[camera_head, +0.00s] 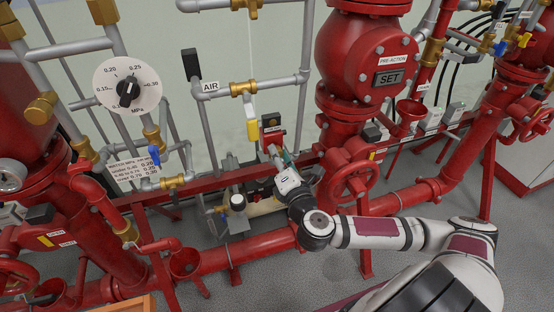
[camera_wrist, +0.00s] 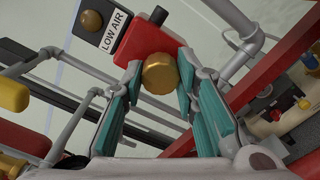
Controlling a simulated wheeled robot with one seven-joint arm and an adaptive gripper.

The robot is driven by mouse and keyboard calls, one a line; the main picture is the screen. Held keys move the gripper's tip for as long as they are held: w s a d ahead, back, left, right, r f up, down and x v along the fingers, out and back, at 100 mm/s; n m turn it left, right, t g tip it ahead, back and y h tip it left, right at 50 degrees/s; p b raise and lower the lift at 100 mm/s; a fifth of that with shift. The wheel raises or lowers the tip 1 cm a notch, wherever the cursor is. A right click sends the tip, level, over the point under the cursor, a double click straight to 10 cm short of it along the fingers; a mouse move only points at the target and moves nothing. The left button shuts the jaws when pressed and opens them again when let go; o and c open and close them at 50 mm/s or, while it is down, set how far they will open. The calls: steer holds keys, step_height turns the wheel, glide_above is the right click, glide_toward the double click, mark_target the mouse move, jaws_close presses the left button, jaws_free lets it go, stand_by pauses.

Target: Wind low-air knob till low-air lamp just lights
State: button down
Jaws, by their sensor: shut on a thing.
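The low-air knob (camera_wrist: 161,74) is a round brass knob on a red box (camera_wrist: 150,35) in the wrist view. My gripper (camera_wrist: 160,88) has its teal fingers on both sides of the knob and is shut on it. The low-air lamp (camera_wrist: 91,20) is a dull brown dome beside the white LOW AIR label (camera_wrist: 116,34), and it looks unlit.
A white pressure dial (camera_head: 130,85) with a black centre hangs at the left. A red handwheel (camera_head: 355,178) stands right of my gripper, below the red pre-action valve (camera_head: 362,55). Pipes crowd the surroundings.

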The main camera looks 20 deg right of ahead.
steer(key=c, duration=2.4)
jaws_free()
steer(key=shift+w+f+m+b, duration=0.1)
steer(key=shift+f+m+b, duration=0.15)
steer(key=shift+m+b, duration=0.3)
steer(key=c, duration=1.3)
jaws_free()
steer(key=shift+r+m+p, duration=0.25)
steer(key=shift+p, duration=0.1)
steer(key=s+p, duration=0.5)
steer(key=s, duration=0.2)
steer(key=shift+s, duration=0.1)
